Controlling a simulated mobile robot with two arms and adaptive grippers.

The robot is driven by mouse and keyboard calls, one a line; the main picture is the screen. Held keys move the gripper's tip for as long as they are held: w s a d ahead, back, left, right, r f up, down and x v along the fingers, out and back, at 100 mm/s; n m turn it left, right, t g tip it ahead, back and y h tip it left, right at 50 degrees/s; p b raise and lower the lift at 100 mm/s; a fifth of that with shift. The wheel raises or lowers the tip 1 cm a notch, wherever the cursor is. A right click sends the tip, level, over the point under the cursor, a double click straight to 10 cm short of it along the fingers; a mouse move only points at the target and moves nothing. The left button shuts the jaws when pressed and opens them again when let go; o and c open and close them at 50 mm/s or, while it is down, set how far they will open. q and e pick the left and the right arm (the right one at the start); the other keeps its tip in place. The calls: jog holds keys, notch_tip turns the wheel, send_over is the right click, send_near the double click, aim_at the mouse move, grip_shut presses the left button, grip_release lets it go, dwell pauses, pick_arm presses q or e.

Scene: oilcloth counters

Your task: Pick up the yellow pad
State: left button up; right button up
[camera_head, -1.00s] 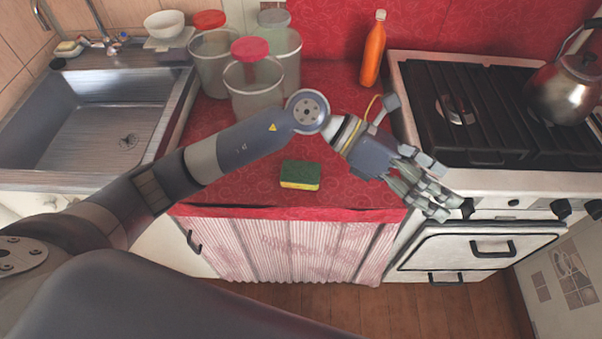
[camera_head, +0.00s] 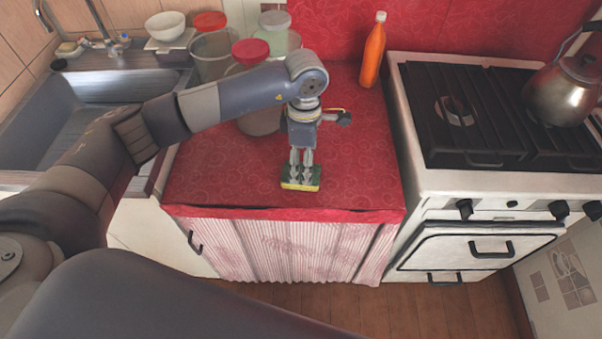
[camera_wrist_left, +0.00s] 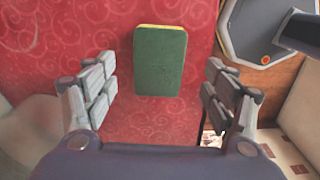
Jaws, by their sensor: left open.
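The yellow pad (camera_head: 300,186) is a small sponge with a green top and yellow underside. It lies flat on the red counter near the front edge. In the left wrist view its green face (camera_wrist_left: 160,62) shows just beyond the fingertips, centred between them. My left gripper (camera_head: 301,174) is open and points down at the pad from above; in the head view its fingers cover part of the pad. In the left wrist view the fingers (camera_wrist_left: 160,85) stand apart on either side with nothing between them. I cannot tell the exact height above the pad. My right gripper is not in view.
The red counter (camera_head: 225,182) is clear around the pad. Containers with red lids (camera_head: 250,50) stand behind my left arm. An orange bottle (camera_head: 373,52) stands at the back. The stove (camera_head: 440,178) is on the right, the sink (camera_head: 110,88) on the left.

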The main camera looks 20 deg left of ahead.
aim_at(301, 172)
pick_arm(q)
jog(key=f, duration=0.1)
jog(key=f+p, duration=0.1)
jog(key=f, duration=0.3)
jog(key=shift+a+f+p, duration=0.2)
jog(key=shift+a+p, duration=0.1)
jog(key=shift+p, duration=0.05)
jog(key=c, duration=0.8)
